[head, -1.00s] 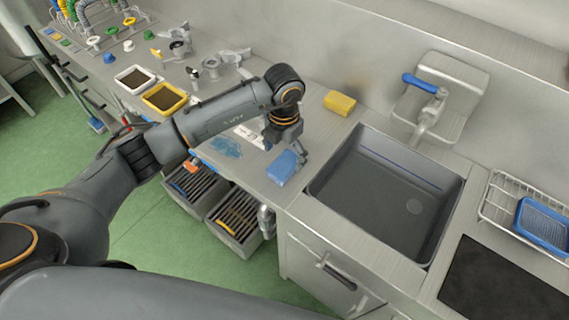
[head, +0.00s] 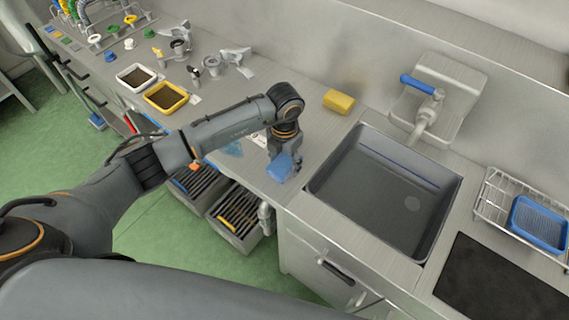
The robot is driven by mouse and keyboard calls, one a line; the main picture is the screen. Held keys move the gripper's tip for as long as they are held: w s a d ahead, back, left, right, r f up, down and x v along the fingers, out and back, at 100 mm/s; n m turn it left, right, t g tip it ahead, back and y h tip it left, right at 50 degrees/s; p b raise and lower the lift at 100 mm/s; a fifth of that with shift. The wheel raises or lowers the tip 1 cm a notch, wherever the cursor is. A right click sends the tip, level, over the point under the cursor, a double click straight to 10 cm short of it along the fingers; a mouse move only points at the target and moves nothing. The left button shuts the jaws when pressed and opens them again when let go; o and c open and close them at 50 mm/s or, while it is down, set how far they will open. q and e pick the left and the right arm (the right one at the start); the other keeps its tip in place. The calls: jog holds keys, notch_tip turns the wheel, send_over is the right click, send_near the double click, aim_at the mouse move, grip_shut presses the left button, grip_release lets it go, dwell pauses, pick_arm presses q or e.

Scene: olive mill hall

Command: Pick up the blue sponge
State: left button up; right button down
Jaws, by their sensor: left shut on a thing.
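The blue sponge (head: 279,168) is at the counter's front edge, left of the sink. My left gripper (head: 286,160) points down over it and is shut on it, with its fingers partly covering the sponge. I cannot tell whether the sponge still touches the counter (head: 318,136). My right gripper is not in view.
The sink basin (head: 390,190) lies to the right, with a blue-handled tap (head: 429,112) behind it. A yellow sponge (head: 339,102) lies behind my gripper. White (head: 136,77) and yellow (head: 165,97) trays and metal fittings stand to the left. A wire rack (head: 490,203) is far right.

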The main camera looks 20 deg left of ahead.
pick_arm(q)
jog(key=shift+r+b, duration=0.4)
jog(key=s+r+b, duration=0.1)
jog(key=r, duration=0.1)
jog(key=s+d+r, duration=0.1)
jog(key=r, duration=0.1)
jog(key=s+r+b, duration=0.1)
jog(key=r, duration=0.1)
jog(key=shift+s+d+r+b, duration=0.2)
jog(key=shift+s+r+b, duration=0.1)
jog(key=shift+r, duration=0.05)
jog(key=s+d+r+b, duration=0.2)
jog(key=s+r, duration=0.3)
jog(key=s, duration=0.4)
jog(key=shift+s+d+r, duration=0.25)
jog(key=shift+s+d, duration=0.1)
jog(key=shift+d, duration=0.2)
jog(key=o, duration=0.4)
jog(key=shift+c, duration=0.2)
jog(key=c, duration=0.4)
